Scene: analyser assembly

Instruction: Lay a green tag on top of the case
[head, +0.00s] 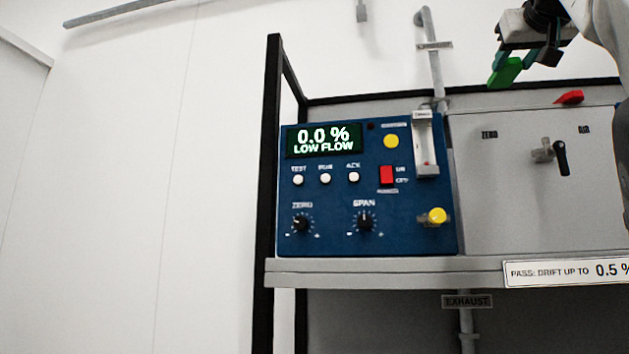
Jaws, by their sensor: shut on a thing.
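My gripper (522,60) is at the upper right, shut on a green tag (505,74). It holds the tag tilted, above the grey panel and up to the right of the blue-fronted case (330,235). The tag appears apart from any surface. The case stands on a grey shelf. Its display (324,140) reads "0.0 %" and "LOW FLOW". The top surface of the case is seen edge-on, so I cannot see what lies on it.
A red piece (570,97) sits at the top edge of the grey panel (500,205), which has a black-handled valve (560,157). A flow tube (426,145) and a grey pipe (434,60) rise at the case's right. A black frame post (267,200) stands at left.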

